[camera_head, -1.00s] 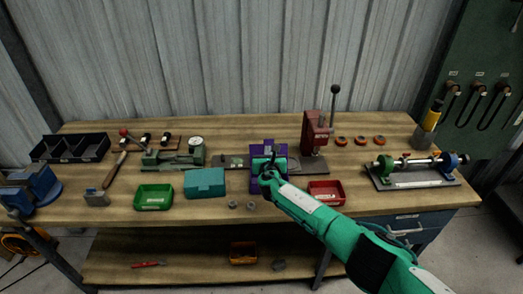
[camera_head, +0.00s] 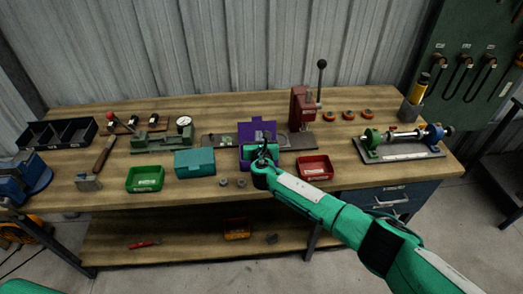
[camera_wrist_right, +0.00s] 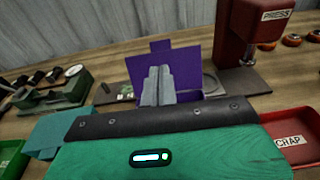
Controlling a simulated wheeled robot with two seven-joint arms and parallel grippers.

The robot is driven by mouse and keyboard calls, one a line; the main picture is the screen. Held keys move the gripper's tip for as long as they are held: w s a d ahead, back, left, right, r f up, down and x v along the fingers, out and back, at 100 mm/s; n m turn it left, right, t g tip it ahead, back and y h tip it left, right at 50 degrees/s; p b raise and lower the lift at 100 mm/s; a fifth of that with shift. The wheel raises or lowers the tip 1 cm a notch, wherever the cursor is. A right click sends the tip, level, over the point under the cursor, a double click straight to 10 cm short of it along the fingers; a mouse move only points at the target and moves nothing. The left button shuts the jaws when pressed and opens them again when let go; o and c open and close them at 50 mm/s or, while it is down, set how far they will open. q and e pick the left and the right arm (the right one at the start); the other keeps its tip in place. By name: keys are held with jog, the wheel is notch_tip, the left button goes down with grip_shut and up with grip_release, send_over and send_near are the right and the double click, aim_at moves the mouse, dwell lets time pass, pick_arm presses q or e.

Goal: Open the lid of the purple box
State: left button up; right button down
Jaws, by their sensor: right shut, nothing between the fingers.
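The purple box (camera_head: 245,163) is on the workbench near its middle, between a teal box and a red tray. Its lid (camera_head: 257,129) stands raised at the back of the box. In the right wrist view the lid (camera_wrist_right: 193,66) is an upright purple panel behind my fingers. My right gripper (camera_head: 265,153) is at the box, in front of the raised lid, and hides part of the box and its inside. In the wrist view its fingers (camera_wrist_right: 158,80) are together with nothing between them. I cannot tell whether they touch the lid. My left gripper is out of view.
The teal box (camera_head: 194,163) and a green tray (camera_head: 145,179) are to the left. The red tray (camera_head: 315,168) is close on the right, with a red press (camera_head: 301,108) behind it.

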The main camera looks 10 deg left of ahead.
jog(key=v, duration=0.8)
jog(key=shift+s+d+b, duration=0.25)
jog(key=shift+s+b, duration=0.1)
jog(key=shift+b, duration=0.1)
jog(key=shift+s, duration=0.1)
